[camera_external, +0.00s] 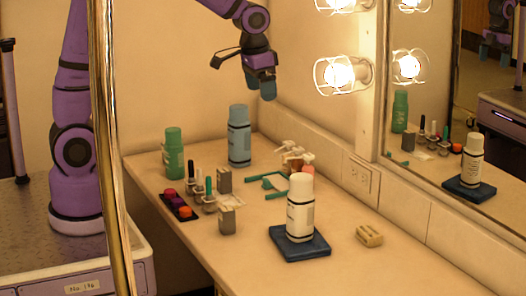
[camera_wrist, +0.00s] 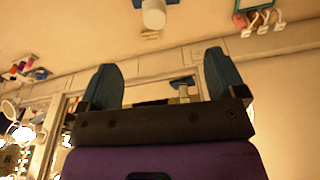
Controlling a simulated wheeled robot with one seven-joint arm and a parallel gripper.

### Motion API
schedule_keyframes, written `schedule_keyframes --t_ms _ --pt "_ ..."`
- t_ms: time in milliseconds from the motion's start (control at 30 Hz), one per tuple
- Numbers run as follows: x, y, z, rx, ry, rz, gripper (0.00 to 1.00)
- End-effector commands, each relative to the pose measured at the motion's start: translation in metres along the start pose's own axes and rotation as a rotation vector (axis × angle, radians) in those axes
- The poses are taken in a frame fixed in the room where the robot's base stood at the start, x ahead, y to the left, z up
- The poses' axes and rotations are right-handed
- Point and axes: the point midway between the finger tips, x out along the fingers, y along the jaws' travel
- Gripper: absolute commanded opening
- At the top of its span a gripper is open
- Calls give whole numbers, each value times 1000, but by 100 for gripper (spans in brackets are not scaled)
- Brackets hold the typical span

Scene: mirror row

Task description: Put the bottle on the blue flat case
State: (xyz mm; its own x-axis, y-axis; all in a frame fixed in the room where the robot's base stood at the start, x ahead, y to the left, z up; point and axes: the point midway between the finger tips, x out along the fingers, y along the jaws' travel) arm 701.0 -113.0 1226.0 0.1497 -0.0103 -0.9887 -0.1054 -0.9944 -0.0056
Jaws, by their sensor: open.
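A white bottle (camera_external: 300,207) with dark bands stands upright on the blue flat case (camera_external: 318,247) near the front of the counter. In the wrist view the white bottle (camera_wrist: 154,14) shows at the top edge, partly cut off, with bits of the blue case (camera_wrist: 173,2) beside it. My gripper (camera_external: 262,90) is in the air above the back of the counter, well apart from the bottle. In the wrist view the two blue fingers of my gripper (camera_wrist: 160,75) are spread, with nothing held between them.
A green bottle (camera_external: 174,153) and a blue bottle (camera_external: 239,136) stand at the back. Small boxes, tubes and a dark tray (camera_external: 176,205) sit at the left. A pale block (camera_external: 369,236) lies right of the case. A mirror (camera_external: 450,130) and lit bulbs (camera_external: 338,76) line the wall.

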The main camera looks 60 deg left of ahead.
Motion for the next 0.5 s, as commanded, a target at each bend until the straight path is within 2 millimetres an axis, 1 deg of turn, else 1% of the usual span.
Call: schedule_keyframes --t_ms 33,167,200,300,367,500 --pt "-17 -2 13 -6 22 0 89" --pt "-50 -8 45 -21 67 -2 89" --pt "-59 -9 56 -26 79 -3 89" --pt "-80 -12 84 -36 112 -5 89" --pt "-90 -13 101 -43 133 -7 89" --pt "-110 -16 141 -58 179 -11 89"
